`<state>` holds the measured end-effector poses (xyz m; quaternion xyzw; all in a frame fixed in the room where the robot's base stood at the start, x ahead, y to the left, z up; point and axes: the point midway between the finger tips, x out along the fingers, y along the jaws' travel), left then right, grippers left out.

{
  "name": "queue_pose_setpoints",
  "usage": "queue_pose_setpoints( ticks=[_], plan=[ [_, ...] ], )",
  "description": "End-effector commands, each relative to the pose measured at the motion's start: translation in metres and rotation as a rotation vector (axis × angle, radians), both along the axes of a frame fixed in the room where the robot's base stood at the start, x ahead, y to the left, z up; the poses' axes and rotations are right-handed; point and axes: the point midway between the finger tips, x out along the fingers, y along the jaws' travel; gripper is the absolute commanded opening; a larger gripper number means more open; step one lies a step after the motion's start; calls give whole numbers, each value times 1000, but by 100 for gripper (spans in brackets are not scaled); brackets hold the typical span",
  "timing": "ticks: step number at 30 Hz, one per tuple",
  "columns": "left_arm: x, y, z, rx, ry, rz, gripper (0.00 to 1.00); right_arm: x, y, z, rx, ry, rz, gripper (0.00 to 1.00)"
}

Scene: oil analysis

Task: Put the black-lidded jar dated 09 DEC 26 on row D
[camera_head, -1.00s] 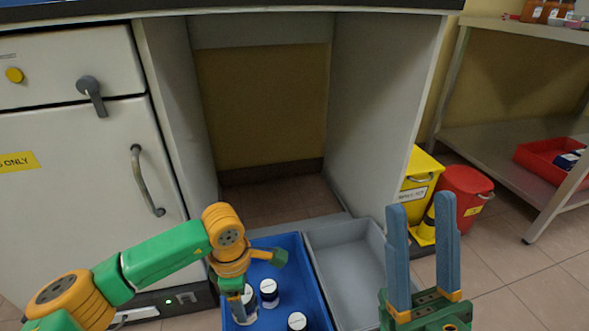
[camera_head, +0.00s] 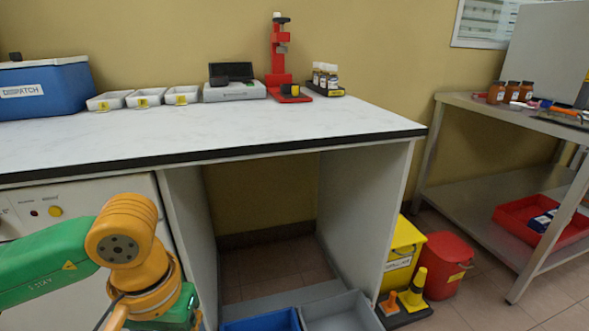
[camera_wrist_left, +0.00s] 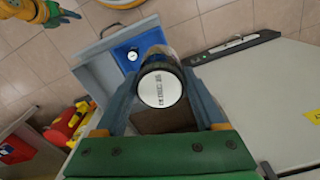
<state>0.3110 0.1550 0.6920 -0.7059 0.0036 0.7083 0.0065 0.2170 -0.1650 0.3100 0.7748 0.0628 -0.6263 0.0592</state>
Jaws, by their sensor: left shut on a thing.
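My left gripper (camera_wrist_left: 160,110) is shut on a black-lidded jar (camera_wrist_left: 160,88) in the left wrist view. The lid carries a white round label whose small print I cannot read surely. The jar's body is mostly hidden behind the lid. In the head view my left arm comes in at the lower left, and its gripper and jar are out of frame. My right gripper (camera_wrist_left: 68,15) shows small at the upper left of the left wrist view, with its blue fingers apart and empty. No mark for row D is readable.
A blue tote (camera_head: 262,321) and a grey tote (camera_head: 342,312) stand low; another jar (camera_wrist_left: 132,55) is in the blue one. The bench (camera_head: 200,135) holds white trays (camera_head: 145,97), a dispatch box (camera_head: 45,90) and a red stand (camera_head: 281,55). Bins (camera_head: 447,265) stand right.

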Motion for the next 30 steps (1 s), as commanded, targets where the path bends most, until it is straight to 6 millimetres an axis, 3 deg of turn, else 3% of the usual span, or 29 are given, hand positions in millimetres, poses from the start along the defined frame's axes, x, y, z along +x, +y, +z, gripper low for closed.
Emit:
queue_pose_setpoints(
  ticks=[1, 9, 15, 20, 30],
  plan=[
    [0, 0, 44, 1, 3, -3, 4, -6, -1, 35, -3, 13, 2, 50],
    [0, -1, 172, 2, 4, -7, 4, -57, -9, 116, -14, 65, 19, 50],
    [0, 0, 244, -2, 2, 4, 4, -104, -18, 171, -22, 101, 33, 50],
    [0, 0, 265, -5, 0, 13, 4, -126, -22, 189, -26, 115, 39, 50],
    [1, 1, 261, -3, -5, 16, 4, -131, -23, 185, -27, 118, 41, 50]
  ],
)
